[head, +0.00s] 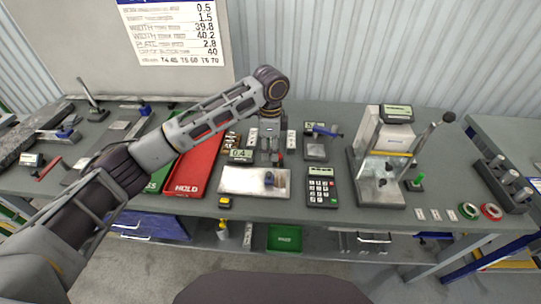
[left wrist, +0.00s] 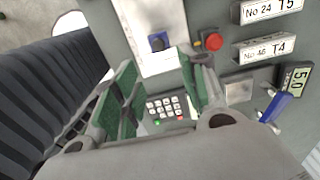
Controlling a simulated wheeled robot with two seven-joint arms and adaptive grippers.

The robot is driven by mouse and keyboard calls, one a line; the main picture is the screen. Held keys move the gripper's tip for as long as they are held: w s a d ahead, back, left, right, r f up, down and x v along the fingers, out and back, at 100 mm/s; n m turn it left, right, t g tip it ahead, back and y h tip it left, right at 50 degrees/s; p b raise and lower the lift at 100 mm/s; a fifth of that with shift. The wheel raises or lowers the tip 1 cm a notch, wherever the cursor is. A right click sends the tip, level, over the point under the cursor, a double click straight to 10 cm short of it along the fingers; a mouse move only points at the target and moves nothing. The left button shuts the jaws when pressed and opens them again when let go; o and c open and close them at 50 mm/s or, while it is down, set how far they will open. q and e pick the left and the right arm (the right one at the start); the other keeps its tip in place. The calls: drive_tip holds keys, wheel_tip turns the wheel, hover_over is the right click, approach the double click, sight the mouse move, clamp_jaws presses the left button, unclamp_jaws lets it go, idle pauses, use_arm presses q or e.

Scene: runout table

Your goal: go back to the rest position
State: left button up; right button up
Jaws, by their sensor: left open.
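My left gripper (head: 268,152) hangs over the middle of the runout table (head: 290,217), with my arm reaching in from the left. In the left wrist view its two green-padded fingers (left wrist: 160,88) stand apart with nothing held between them. Beyond the fingers, a keypad device (left wrist: 163,108) and a pale plate (left wrist: 150,65) with a blue knob (left wrist: 158,42) show below. In the head view the plate (head: 238,181) lies just in front of the gripper, and the keypad device (head: 321,190) is to its right. My right gripper is in neither view.
A red HOLD tray (head: 184,187) lies under my left forearm, partly hidden. A tall test stand (head: 381,193) with a lever is to the right. A dark block with cylinders (head: 497,187) is at the far right.

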use_arm(q)
drive_tip(key=shift+r, duration=0.45)
idle(0.3)
